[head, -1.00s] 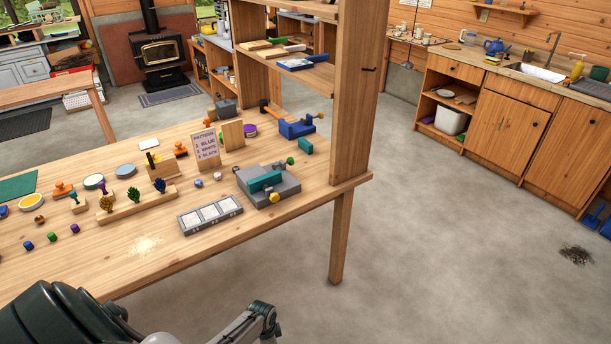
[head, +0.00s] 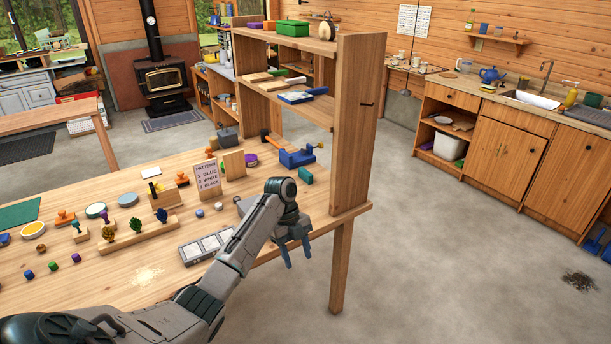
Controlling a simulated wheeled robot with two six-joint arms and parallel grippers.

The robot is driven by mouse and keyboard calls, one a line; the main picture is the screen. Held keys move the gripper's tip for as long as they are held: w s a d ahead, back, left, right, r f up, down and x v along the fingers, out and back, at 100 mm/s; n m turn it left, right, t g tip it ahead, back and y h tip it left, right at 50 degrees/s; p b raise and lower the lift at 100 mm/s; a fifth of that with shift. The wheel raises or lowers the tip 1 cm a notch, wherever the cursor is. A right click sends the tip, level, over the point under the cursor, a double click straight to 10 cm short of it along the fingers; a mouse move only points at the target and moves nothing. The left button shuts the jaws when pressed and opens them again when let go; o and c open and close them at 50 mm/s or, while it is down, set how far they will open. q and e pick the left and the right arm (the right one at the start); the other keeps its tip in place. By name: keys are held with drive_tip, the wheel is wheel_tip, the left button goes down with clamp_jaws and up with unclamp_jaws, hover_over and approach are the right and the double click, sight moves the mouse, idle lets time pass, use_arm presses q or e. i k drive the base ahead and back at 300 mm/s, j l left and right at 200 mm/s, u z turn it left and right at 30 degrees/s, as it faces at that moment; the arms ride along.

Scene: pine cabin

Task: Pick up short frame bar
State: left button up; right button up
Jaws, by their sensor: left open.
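My left gripper (head: 298,255) hangs fingers down just off the table's right front edge, open and empty. Its arm reaches across the front of the table and covers most of the grey block fixture. I cannot clearly single out the short frame bar. Pale wooden pieces (head: 258,78) lie on the middle shelf of the wooden shelf unit (head: 352,130), beyond and above the gripper; whether one is the bar I cannot tell. My right gripper is not in view.
On the table (head: 120,255) are a grey three-pocket tray (head: 205,246), a pattern sign (head: 207,180), a blue vise-like tool (head: 297,158) and several small coloured pieces. A blue tray (head: 300,97) lies on the shelf.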

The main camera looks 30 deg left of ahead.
sight(304, 174)
drive_tip(key=i+j, duration=1.6)
